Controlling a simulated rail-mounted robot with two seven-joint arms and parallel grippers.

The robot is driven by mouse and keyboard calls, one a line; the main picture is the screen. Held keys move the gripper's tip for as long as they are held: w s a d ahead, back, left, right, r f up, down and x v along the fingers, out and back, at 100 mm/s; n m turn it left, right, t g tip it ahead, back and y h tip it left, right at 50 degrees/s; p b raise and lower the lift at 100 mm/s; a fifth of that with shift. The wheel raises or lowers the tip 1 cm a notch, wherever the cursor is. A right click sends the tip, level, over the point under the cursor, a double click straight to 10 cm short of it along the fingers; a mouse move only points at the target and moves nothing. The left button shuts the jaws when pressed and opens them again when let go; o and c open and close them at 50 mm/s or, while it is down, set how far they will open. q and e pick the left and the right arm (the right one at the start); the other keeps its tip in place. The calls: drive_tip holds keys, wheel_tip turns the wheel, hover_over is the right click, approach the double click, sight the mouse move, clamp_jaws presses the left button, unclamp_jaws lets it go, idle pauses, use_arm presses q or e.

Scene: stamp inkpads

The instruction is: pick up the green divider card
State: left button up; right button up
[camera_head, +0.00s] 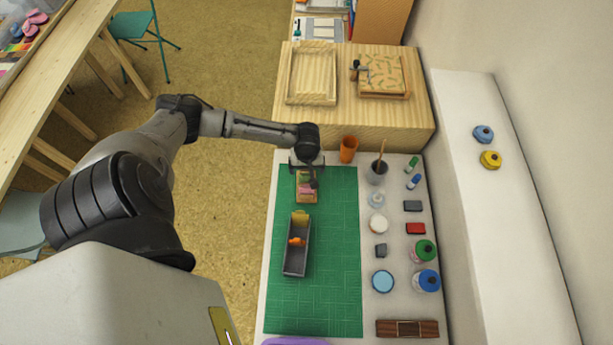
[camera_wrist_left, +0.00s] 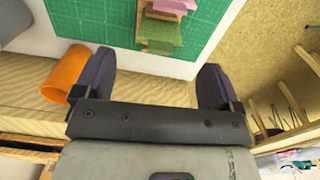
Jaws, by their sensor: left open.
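A small wooden holder (camera_head: 307,200) with pink and green pieces stands at the far end of the green mat. A green piece that looks like the divider card (camera_wrist_left: 160,33) shows in the left wrist view at the top, just ahead of my jaws; a pink piece (camera_wrist_left: 178,6) is beyond it. In the head view the green card is partly hidden by my gripper. My left gripper (camera_head: 307,164) is open, with its fingers spread wide and nothing between them in the wrist view (camera_wrist_left: 152,82). It is over the mat's far edge, beside the holder. My right gripper is not in view.
A grey tray (camera_head: 296,262) with an orange item lies on the green mat (camera_head: 335,280). An orange cup (camera_head: 348,149) stands close to the right of my gripper. Jars, pads and bottles line the mat's right side. A wooden cabinet (camera_head: 330,122) adjoins the far end.

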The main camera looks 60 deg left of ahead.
sight(307, 175)
use_arm(q)
drive_tip(key=shift+a+f+b, duration=0.1)
drive_tip(key=shift+f+b, duration=0.2)
drive_tip(key=shift+f, duration=3.1)
drive_tip(key=shift+c, duration=0.4)
drive_tip(key=c, duration=0.9)
